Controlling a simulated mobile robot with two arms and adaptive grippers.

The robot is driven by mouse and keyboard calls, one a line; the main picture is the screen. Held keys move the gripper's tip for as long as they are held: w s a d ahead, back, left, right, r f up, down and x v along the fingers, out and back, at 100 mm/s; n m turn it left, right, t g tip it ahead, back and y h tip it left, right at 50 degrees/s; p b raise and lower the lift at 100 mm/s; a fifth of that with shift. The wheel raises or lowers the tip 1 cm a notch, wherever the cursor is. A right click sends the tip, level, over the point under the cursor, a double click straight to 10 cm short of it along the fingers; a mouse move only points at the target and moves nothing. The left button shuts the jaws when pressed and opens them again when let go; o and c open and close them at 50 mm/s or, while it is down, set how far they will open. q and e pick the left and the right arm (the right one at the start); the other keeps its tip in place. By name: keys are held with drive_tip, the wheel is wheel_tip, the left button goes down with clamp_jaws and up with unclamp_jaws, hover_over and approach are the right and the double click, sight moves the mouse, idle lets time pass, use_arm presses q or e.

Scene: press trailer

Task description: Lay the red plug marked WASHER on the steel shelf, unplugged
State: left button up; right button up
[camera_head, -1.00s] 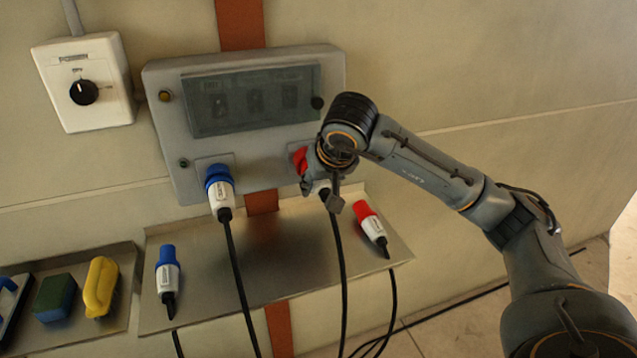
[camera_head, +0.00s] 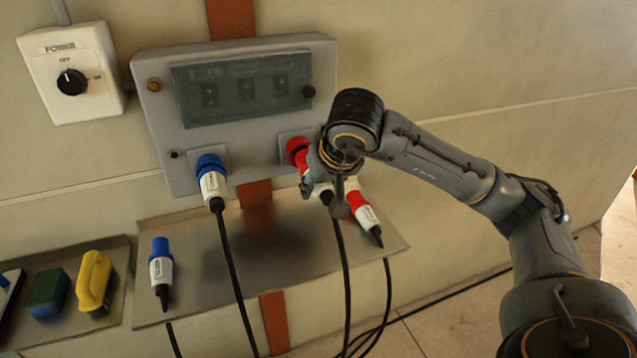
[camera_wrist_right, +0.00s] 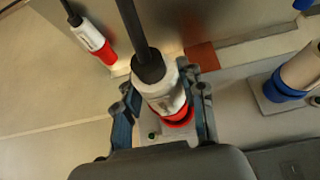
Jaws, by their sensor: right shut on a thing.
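My right gripper (camera_head: 322,186) is shut on the white body of a red plug at the red socket (camera_head: 297,150) of the grey panel. In the right wrist view, the fingers (camera_wrist_right: 165,110) sit on both sides of the white plug body (camera_wrist_right: 160,88), with red at its end. I cannot tell whether this plug is still seated in the socket. A second red plug (camera_head: 362,210) lies on the steel shelf (camera_head: 215,240), partly behind my gripper; it also shows in the right wrist view (camera_wrist_right: 95,40). No label is readable as WASHER. My left gripper is not in view.
A blue plug (camera_head: 211,182) is in the panel (camera_head: 160,120)'s left socket. Another blue plug (camera_head: 161,268) lies on the shelf's left end. The shelf's middle is bare, crossed by black cables (camera_head: 233,275). A tray (camera_head: 125,255) with a yellow brush (camera_head: 94,280) is at left.

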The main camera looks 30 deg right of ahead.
drive_tip(key=shift+s+a, duration=0.15)
drive_tip(key=shift+s, duration=0.5)
drive_tip(key=shift+s+a, duration=0.15)
drive_tip(key=shift+s, duration=0.5)
